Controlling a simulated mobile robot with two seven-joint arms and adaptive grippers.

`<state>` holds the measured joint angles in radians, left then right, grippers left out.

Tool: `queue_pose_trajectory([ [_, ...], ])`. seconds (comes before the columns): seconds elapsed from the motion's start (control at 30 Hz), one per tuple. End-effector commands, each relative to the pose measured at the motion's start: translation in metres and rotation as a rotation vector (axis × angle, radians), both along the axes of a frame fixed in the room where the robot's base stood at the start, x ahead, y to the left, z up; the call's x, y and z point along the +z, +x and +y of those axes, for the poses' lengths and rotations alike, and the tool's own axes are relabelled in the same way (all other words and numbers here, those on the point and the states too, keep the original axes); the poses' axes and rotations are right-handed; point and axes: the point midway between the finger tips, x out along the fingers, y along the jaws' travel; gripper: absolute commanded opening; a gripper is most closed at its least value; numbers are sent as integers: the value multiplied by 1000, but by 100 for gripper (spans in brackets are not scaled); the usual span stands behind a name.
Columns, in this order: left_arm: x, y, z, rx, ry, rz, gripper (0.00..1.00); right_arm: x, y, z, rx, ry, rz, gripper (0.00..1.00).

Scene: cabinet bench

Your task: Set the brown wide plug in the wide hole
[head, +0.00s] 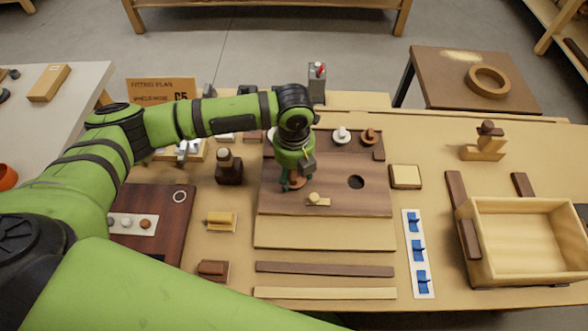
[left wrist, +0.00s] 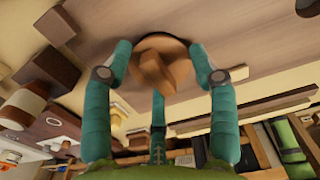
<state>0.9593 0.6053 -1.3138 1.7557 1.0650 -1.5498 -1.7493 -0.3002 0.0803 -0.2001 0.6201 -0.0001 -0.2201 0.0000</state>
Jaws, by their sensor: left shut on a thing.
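My left gripper (head: 293,184) is over the brown board (head: 325,206), left of its open dark hole (head: 356,182). In the left wrist view its teal fingers (left wrist: 163,75) are shut around the brown plug (left wrist: 162,66). The dark rim of a hole (left wrist: 150,38) shows around the plug's far end, so the plug is at this hole. I cannot tell how deep it sits. In the head view the gripper hides most of the plug and that hole. My right gripper is not in view.
A white knob (head: 341,134) and a brown knob (head: 370,136) stand at the back. A wooden box (head: 525,235) is far right.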

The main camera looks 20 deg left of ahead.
Motion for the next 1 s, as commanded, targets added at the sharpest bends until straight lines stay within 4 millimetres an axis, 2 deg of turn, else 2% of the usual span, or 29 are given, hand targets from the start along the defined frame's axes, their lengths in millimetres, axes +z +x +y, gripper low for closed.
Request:
queue_pose_trajectory([
  [0.37,-5,0,0,0,0,0,41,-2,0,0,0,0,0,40],
  [0.4,-5,0,0,0,0,0,67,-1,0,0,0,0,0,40],
  [0.43,-5,0,0,0,0,0,79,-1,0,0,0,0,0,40],
  [0.47,-5,0,0,0,0,0,86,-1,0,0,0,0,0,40],
  [0.73,-5,0,0,0,0,0,86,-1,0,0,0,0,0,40],
  [0.77,-5,0,0,0,0,0,98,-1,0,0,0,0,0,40],
  [1.0,-5,0,0,0,0,0,100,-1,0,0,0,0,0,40],
])
